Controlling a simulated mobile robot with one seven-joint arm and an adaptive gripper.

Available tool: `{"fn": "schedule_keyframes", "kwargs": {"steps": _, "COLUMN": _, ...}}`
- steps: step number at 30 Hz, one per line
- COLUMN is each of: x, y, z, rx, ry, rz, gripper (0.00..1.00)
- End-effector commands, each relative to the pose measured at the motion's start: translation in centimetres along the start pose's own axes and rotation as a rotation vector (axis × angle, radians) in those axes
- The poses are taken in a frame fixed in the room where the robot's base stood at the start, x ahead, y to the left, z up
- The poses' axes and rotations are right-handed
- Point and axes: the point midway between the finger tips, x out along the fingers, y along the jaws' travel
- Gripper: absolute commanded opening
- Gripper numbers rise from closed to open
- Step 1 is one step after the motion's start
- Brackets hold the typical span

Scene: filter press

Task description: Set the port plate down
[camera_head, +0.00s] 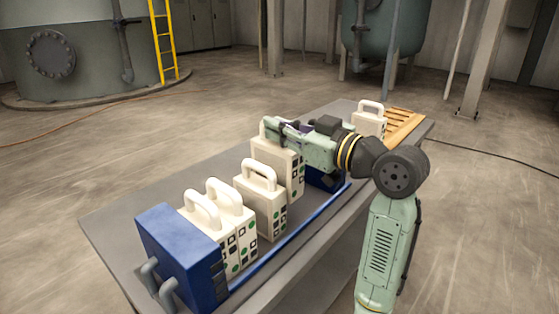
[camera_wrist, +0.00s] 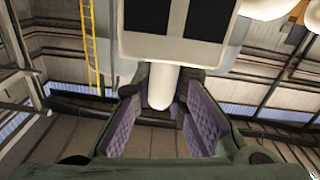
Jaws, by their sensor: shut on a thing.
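My gripper (camera_head: 276,128) is shut on the handle of a cream port plate (camera_head: 278,165). In the wrist view, the purple-padded fingers (camera_wrist: 160,115) close around the rounded white handle bar (camera_wrist: 161,88), and the plate's body (camera_wrist: 175,48) with dark square ports shows above it. The held plate hangs upright, and its lower edge appears raised above the blue rail. A similar plate (camera_head: 258,205) stands just nearer along the press. Two more plates (camera_head: 222,232) stand side by side against the near blue end block (camera_head: 180,255).
The blue rail (camera_head: 300,235) runs along the front of the press on a grey table (camera_head: 115,215). A far blue block (camera_head: 325,180) stands partly behind my gripper. Another cream plate (camera_head: 370,122) stands at the table's far end beside a slatted wooden rack (camera_head: 405,124).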

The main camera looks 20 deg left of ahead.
Motion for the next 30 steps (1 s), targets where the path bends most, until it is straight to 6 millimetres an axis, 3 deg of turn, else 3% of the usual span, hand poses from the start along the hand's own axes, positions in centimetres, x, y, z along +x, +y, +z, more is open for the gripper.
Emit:
{"fn": "schedule_keyframes", "kwargs": {"steps": 3, "x": 0.0, "y": -0.3, "z": 1.9, "rx": 0.002, "ry": 0.001, "rz": 0.000, "gripper": 0.00}}
{"fn": "schedule_keyframes", "kwargs": {"steps": 8, "x": -0.1, "y": -0.5, "z": 3.0, "rx": -0.001, "ry": 0.002, "rz": 0.000, "gripper": 0.00}}
{"fn": "schedule_keyframes", "kwargs": {"steps": 15, "x": -0.1, "y": -0.9, "z": 6.2, "rx": 0.001, "ry": 0.002, "rz": 0.000, "gripper": 0.00}}
{"fn": "schedule_keyframes", "kwargs": {"steps": 28, "x": -0.1, "y": -1.0, "z": 7.1, "rx": -0.002, "ry": 0.002, "rz": 0.000, "gripper": 0.00}}
{"fn": "schedule_keyframes", "kwargs": {"steps": 29, "x": -0.1, "y": -1.0, "z": 7.0, "rx": -0.001, "ry": 0.000, "rz": 0.000, "gripper": 0.14}}
{"fn": "schedule_keyframes", "kwargs": {"steps": 30, "x": -0.1, "y": -1.0, "z": 7.0, "rx": -0.001, "ry": 0.000, "rz": 0.000, "gripper": 0.17}}
